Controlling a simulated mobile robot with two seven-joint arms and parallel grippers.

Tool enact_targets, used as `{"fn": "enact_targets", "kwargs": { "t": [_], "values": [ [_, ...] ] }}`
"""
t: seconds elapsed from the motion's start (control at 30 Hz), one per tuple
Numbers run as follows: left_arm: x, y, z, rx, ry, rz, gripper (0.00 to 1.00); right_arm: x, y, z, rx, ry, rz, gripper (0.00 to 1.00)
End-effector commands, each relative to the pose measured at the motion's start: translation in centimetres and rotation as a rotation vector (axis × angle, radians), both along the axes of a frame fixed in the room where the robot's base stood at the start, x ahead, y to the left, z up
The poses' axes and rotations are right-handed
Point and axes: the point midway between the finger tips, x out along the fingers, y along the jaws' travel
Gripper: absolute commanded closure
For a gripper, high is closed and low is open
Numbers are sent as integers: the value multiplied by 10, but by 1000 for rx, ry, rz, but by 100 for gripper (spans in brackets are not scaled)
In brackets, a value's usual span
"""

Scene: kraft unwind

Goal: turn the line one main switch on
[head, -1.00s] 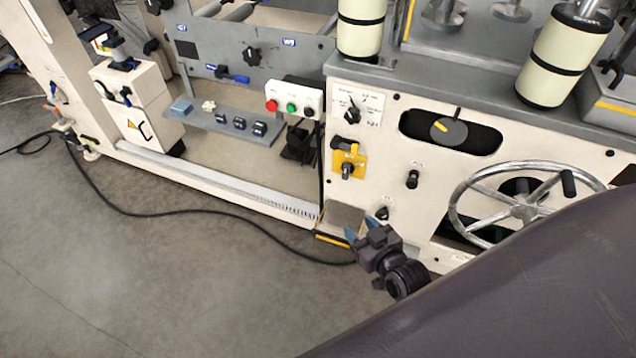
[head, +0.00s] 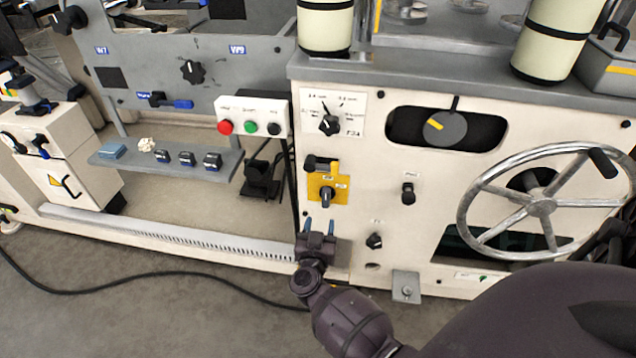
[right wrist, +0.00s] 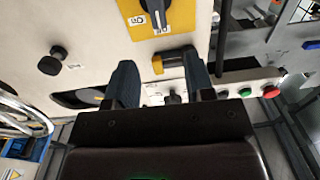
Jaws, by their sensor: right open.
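A yellow switch plate (head: 314,188) with a black rotary knob (head: 326,197) is on the cream front panel. A black and yellow part (head: 321,163) sits at the plate's upper edge. In the right wrist view the view is turned over, and the knob (right wrist: 155,12) shows at the top on the yellow plate (right wrist: 131,10). My right gripper (head: 319,226) is open and empty, just below the plate, its blue fingertips pointing up. In the right wrist view the two fingers (right wrist: 161,75) are apart, with the knob beyond them. My left gripper is not in view.
A button box (head: 252,118) with red, green and black buttons is left of the plate. A selector dial (head: 328,124) is above it. A small black knob (head: 408,193) and a large handwheel (head: 541,206) are to the right. A black cable (head: 150,286) lies on the floor.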

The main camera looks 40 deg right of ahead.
Motion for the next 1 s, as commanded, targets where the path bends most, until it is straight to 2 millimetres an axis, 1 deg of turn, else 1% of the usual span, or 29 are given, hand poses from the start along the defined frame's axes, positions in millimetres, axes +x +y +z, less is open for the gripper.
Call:
{"fn": "enact_targets", "kwargs": {
  "t": [0.03, 0.23, 0.37, 0.57, 0.7, 0.83, 1.0],
  "values": [
    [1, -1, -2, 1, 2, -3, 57, 1, 0, -7, 4, 13, -15, 51],
    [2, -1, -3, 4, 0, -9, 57, 9, -9, -6, 5, 15, -30, 51],
    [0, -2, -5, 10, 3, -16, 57, 21, -23, -7, 5, 16, -27, 51],
    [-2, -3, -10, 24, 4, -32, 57, 43, -50, -10, 4, 19, -27, 51],
    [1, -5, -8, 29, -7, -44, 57, 57, -65, -9, 6, 18, -26, 51],
    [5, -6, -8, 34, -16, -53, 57, 66, -76, -8, 6, 17, -27, 51],
    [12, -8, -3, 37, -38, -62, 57, 72, -82, -6, 7, 15, -27, 51]
  ]
}}
